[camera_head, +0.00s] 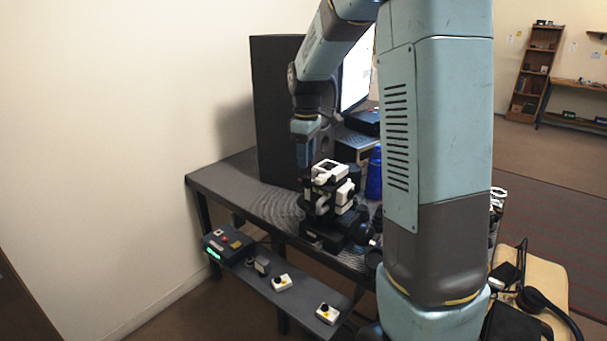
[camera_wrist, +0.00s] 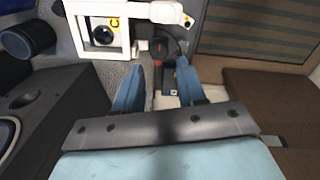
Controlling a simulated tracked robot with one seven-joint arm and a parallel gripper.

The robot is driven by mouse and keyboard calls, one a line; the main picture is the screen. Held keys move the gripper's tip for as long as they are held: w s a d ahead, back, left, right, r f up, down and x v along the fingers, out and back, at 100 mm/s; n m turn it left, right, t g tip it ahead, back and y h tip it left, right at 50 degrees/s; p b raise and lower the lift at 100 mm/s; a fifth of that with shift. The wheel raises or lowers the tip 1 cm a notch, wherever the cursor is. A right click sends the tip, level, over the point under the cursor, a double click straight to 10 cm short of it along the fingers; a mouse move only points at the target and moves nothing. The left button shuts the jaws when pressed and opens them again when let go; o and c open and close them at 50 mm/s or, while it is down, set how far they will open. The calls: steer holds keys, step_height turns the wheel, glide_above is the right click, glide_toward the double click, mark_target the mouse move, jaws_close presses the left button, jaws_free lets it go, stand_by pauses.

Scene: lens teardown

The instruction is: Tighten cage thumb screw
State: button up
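The cage, a white frame (camera_wrist: 78,32) around a square opening, fills the upper left of the wrist view. It also shows in the head view as a white and black assembly (camera_head: 328,172) on the desk. A small dark round knob with a red mark (camera_wrist: 158,48) sits right of the frame; I cannot tell if it is the thumb screw. My gripper (camera_wrist: 159,68) has its two blue fingers apart, with a gap between them. The knob appears in line with that gap, just beyond the fingertips; contact is not visible. In the head view my gripper (camera_head: 303,157) hangs near the assembly, pointing down.
A tall black box (camera_head: 275,110) stands behind my gripper on the dark desk (camera_head: 225,180). A blue container (camera_head: 374,175) stands right of the assembly. A lower shelf (camera_head: 255,283) holds a control box (camera_head: 228,243) and small devices. A dark cylinder (camera_wrist: 28,38) is left of the frame.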

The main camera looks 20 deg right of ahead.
mark_target(306, 177)
steer(key=shift+f, duration=2.9)
steer(key=shift+c, duration=0.4)
